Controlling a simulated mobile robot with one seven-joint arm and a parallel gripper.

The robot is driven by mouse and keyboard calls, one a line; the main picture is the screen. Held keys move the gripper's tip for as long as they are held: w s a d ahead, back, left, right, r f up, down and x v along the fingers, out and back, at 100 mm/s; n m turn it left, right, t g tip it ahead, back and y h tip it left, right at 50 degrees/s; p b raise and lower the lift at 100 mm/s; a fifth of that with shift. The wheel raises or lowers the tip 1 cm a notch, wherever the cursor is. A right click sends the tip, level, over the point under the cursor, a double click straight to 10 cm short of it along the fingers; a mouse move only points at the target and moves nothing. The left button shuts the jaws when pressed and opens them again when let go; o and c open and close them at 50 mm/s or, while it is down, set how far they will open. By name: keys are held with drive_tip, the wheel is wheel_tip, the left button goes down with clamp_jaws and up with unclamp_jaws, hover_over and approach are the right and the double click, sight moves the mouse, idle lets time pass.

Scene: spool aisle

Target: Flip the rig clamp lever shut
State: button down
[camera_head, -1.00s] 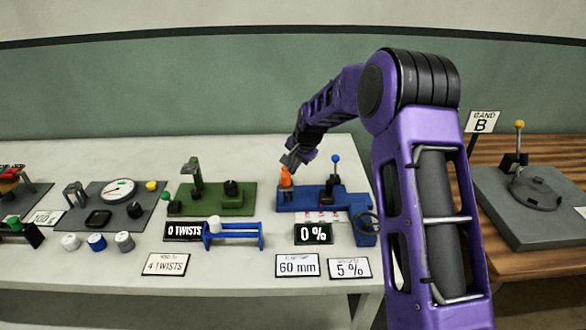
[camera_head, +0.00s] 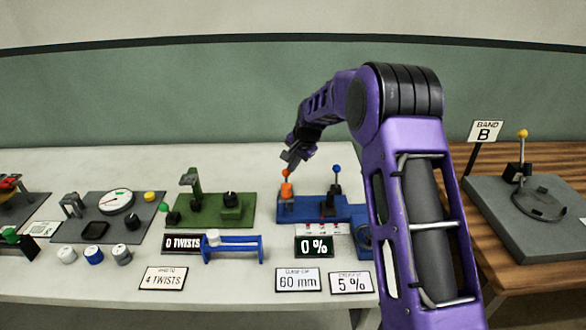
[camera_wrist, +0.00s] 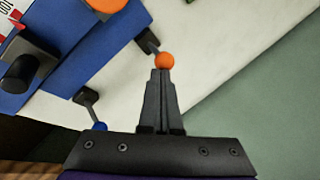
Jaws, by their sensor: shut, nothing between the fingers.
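The blue rig (camera_head: 352,212) stands on the white table. It has a short lever with an orange ball (camera_head: 286,173) near an orange cylinder (camera_head: 287,190), and a dark lever with a blue ball (camera_head: 336,168). I cannot tell from labels which one is the clamp lever. My gripper (camera_head: 288,163) is shut and empty, just above the orange ball. In the wrist view its fingertips (camera_wrist: 160,72) lie right at the orange ball (camera_wrist: 165,60); I cannot tell whether they touch. The blue ball (camera_wrist: 100,126) shows left of the fingers there.
A green rig (camera_head: 215,213) and a grey gauge board (camera_head: 100,215) stand to the left. A blue spool holder (camera_head: 235,248) and a 0 % display (camera_head: 314,246) are in front. A grey base with a yellow-knobbed lever (camera_head: 522,134) stands on the wooden table at right.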

drive_tip(key=w, duration=0.3)
drive_tip(key=shift+r+p, duration=0.1)
drive_tip(key=shift+p, duration=0.2)
idle(1.3)
drive_tip(key=shift+r+p, duration=0.35)
drive_tip(key=shift+r, duration=0.3)
drive_tip(key=shift+s+d, duration=0.1)
